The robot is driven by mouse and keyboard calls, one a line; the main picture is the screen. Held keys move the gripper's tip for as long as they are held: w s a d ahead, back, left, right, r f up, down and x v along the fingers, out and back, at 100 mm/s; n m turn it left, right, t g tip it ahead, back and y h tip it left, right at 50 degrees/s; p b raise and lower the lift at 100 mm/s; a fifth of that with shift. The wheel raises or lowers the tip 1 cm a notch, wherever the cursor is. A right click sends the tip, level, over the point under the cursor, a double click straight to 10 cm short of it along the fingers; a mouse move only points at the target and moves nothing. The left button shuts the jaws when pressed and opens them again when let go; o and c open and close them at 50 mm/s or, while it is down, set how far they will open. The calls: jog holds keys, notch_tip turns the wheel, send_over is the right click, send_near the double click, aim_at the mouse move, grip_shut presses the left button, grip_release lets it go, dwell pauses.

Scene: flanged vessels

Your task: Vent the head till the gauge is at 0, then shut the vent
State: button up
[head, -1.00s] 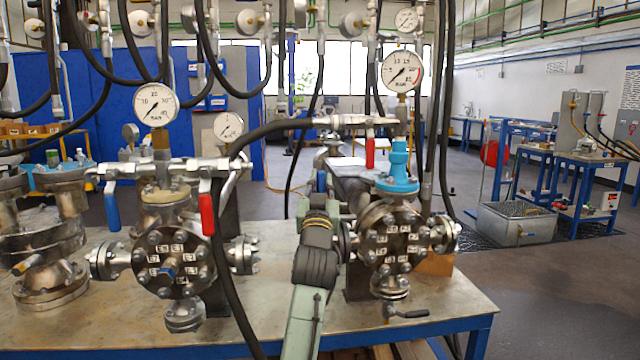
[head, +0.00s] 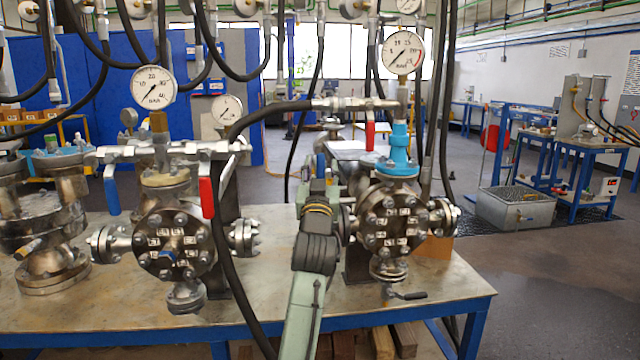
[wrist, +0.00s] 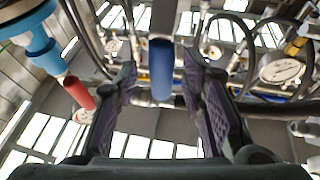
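The right vessel (head: 390,222) has a flanged face, a light-blue neck (head: 400,148) and a round white gauge (head: 403,52). Its needle slants, but the reading is too small to tell. A red-handled lever (head: 370,136) hangs from its top manifold; the red handle also shows in the wrist view (wrist: 78,92). A blue handle (head: 321,165) hangs to its left, partly hidden by my arm. In the wrist view, my gripper (wrist: 160,66) is open, with the blue handle (wrist: 161,72) between its fingertips and visible gaps on both sides.
A similar left vessel (head: 172,240) carries a gauge (head: 153,88), a blue lever (head: 111,190) and a red lever (head: 206,197). Black hoses (head: 222,240) hang close to my arm.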

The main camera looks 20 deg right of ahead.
jog(key=v, duration=1.1)
dwell(2.7)
